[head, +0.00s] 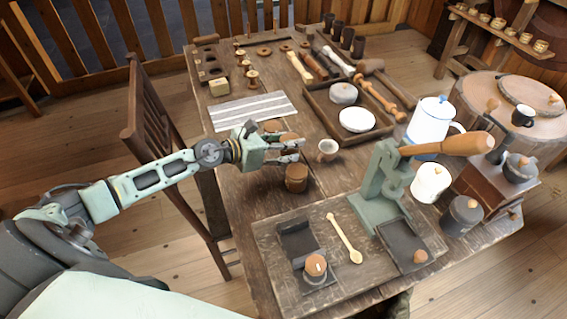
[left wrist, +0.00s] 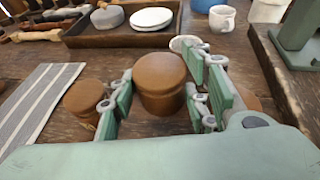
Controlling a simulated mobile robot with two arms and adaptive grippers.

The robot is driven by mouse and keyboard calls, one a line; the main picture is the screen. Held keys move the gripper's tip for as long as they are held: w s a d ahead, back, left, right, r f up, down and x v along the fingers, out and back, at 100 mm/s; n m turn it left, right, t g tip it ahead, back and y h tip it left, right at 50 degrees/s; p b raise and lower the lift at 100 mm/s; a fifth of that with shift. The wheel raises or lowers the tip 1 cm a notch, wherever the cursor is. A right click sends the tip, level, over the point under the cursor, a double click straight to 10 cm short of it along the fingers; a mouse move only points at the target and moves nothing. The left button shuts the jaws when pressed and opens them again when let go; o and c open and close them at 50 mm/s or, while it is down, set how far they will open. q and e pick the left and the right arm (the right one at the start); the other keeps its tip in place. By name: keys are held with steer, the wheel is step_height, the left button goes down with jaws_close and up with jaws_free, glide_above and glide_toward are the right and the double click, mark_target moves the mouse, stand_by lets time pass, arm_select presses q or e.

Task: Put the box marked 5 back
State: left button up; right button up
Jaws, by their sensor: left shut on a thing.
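My left gripper (head: 287,152) is shut on a round brown wooden box (head: 289,139), which stands upright between its fingers. In the left wrist view the same lidded box (left wrist: 160,83) sits between the green finger pads. No number shows on it, and I cannot tell if it touches the table. A similar box (head: 297,181) stands just in front of the gripper, and another (head: 271,126) stands behind it, near the striped cloth (head: 252,110). A further round box with a pale mark (head: 316,266) sits on a dark holder; the mark is unreadable. My right gripper is not in view.
A small cup (head: 327,150) stands close to the right of the gripper. A green press (head: 382,185) with a wooden handle is further right. A wooden tray (head: 322,116) with pale round pieces lies behind. A board (head: 270,240) with a spoon (head: 344,238) is in front.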

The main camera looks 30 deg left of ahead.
mark_target(284, 153)
arm_select(q)
steer(key=shift+a+f, duration=0.25)
steer(key=shift+a, duration=0.05)
steer(key=shift+f, duration=0.25)
step_height(284, 153, down, 2)
steer(key=shift+f+b, duration=0.25)
steer(key=shift+b, duration=0.4)
steer(key=shift+f, duration=0.35)
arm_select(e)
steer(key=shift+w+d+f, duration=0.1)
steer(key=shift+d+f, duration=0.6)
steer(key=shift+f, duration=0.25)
arm_select(q)
steer(key=shift+f, duration=0.1)
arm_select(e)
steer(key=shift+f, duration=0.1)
arm_select(q)
steer(key=o, duration=1)
steer(key=shift+c, duration=0.2)
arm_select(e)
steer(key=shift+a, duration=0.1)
